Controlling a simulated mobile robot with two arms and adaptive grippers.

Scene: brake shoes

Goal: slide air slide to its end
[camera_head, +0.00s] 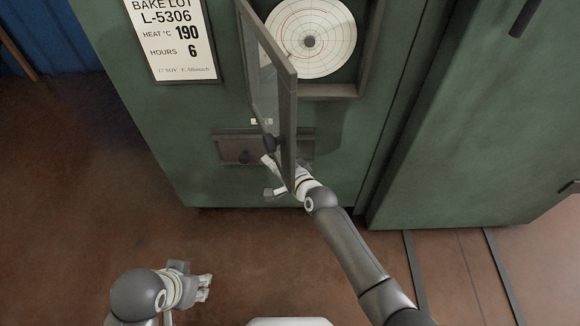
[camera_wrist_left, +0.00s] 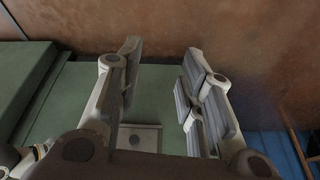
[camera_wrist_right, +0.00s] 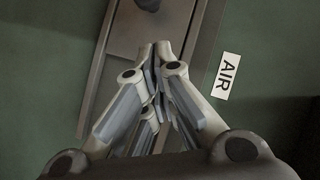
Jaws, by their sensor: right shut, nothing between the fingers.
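The air slide (camera_head: 232,150) is a brown plate with a dark knob (camera_head: 244,157), set in a horizontal frame low on the green cabinet. The plate shows at the frame's left part. In the right wrist view the plate (camera_wrist_right: 123,38) and part of its knob (camera_wrist_right: 148,4) are at the top. My right gripper (camera_head: 267,161) is in front of the frame, right of the knob and apart from it. Its fingertips (camera_wrist_right: 157,48) meet with nothing between them. The open door partly hides this gripper. My left gripper (camera_head: 207,288) is low at the left, its fingers (camera_wrist_left: 158,68) apart and empty.
A glazed door (camera_head: 288,110) stands open toward me, close to my right gripper. Behind it is a round chart (camera_head: 330,50). An AIR label (camera_wrist_right: 226,75) is beside the slide frame. A bake lot sign (camera_head: 172,60) hangs upper left. The floor (camera_head: 90,200) at left is clear.

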